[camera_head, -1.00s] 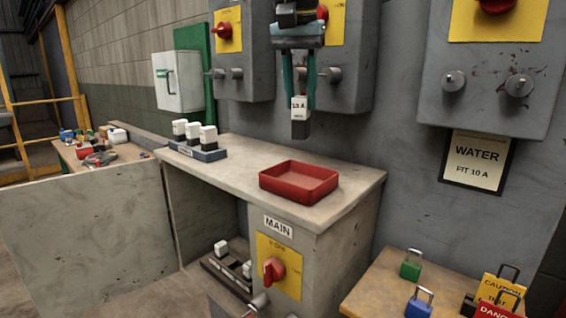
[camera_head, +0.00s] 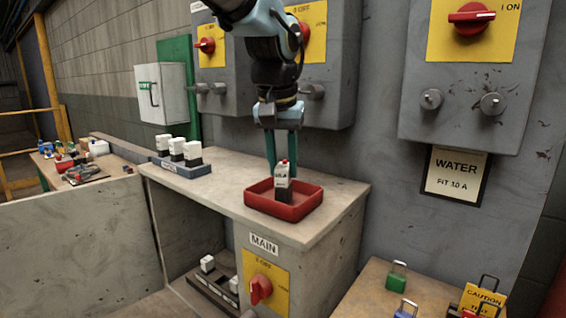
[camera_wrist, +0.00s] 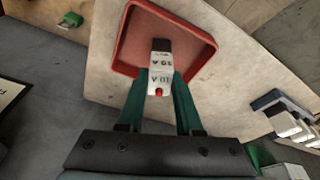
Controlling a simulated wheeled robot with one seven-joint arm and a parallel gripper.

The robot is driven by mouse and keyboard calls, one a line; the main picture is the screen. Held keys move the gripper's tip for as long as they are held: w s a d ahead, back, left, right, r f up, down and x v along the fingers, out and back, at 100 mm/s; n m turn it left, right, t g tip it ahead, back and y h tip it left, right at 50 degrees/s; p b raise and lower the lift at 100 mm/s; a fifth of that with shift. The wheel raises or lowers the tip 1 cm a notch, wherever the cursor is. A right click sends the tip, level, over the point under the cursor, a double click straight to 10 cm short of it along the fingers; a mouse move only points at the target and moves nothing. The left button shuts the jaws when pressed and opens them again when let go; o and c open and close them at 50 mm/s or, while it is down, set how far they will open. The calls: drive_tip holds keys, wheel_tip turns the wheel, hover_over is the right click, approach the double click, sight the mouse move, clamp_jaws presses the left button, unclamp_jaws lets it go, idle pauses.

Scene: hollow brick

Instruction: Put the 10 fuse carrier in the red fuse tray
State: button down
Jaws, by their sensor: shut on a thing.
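The 10 A fuse carrier (camera_head: 282,180) is white with a dark lower end and a red spot on top. My gripper (camera_head: 283,168) is shut on it and holds it upright at the red fuse tray (camera_head: 262,208). In the wrist view the carrier (camera_wrist: 160,72) sits between my green fingers (camera_wrist: 159,95), with its dark end over the inside of the tray (camera_wrist: 124,66). I cannot tell whether its lower end touches the tray floor.
A rack (camera_head: 180,169) with several white carriers stands left on the worktop (camera_head: 222,172). Wall boxes with knobs (camera_head: 430,98) are behind. Padlocks (camera_head: 397,275) and tags lie on a lower surface at right.

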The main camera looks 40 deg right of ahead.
drive_tip(key=shift+f, duration=0.1)
drive_tip(key=c, duration=1)
unclamp_jaws()
drive_tip(key=shift+f, duration=0.1)
drive_tip(key=shift+c, duration=0.2)
drive_tip(key=o, duration=0.5)
drive_tip(key=shift+c, duration=0.2)
drive_tip(key=b+v, duration=0.1)
drive_tip(key=v, duration=1.1)
drive_tip(key=shift+r, duration=0.2)
